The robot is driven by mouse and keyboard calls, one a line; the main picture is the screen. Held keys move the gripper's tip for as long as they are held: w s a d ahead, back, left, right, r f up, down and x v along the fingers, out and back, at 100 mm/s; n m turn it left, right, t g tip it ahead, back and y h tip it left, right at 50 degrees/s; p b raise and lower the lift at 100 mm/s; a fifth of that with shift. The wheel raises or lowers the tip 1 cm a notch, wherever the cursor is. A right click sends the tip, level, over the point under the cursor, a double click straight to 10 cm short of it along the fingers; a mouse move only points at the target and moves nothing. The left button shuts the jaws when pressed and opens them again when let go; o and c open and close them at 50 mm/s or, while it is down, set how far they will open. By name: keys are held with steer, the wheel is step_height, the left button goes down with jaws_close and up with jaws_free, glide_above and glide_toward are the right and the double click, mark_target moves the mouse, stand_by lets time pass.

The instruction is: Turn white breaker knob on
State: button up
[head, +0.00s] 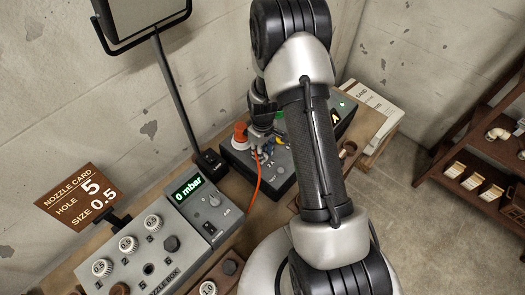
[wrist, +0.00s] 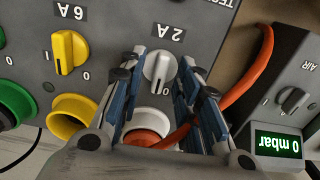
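The white breaker knob (wrist: 160,68) is on a grey panel under the label "2 A", which appears upside down in the wrist view. Its grip bar stands nearly upright in that picture, slightly tilted. My gripper (wrist: 160,78) is open, with one blue-grey finger on each side of the knob. Gaps show between the fingers and the knob. In the head view my gripper (head: 262,135) is over the grey breaker box (head: 237,160), and the white knob cannot be made out there. Whether the fingertips reach the panel is unclear.
A yellow "6 A" knob (wrist: 68,52) is beside the white one. A white socket with an orange plug (wrist: 150,122) and cable lies below, between the fingers. An air unit (head: 190,205) reads 0 mbar. A nozzle box (head: 135,255) and shelf (head: 490,150) stand apart.

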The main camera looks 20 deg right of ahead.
steer(key=shift+c, duration=0.2)
jaws_close()
steer(key=shift+m, duration=0.4)
steer(key=m+b, duration=0.1)
steer(key=m, duration=0.2)
steer(key=shift+m, duration=0.4)
steer(key=m+b, duration=0.1)
steer(key=m, duration=0.8)
steer(key=shift+b, duration=0.4)
steer(key=m, duration=0.4)
steer(key=shift+m, duration=0.3)
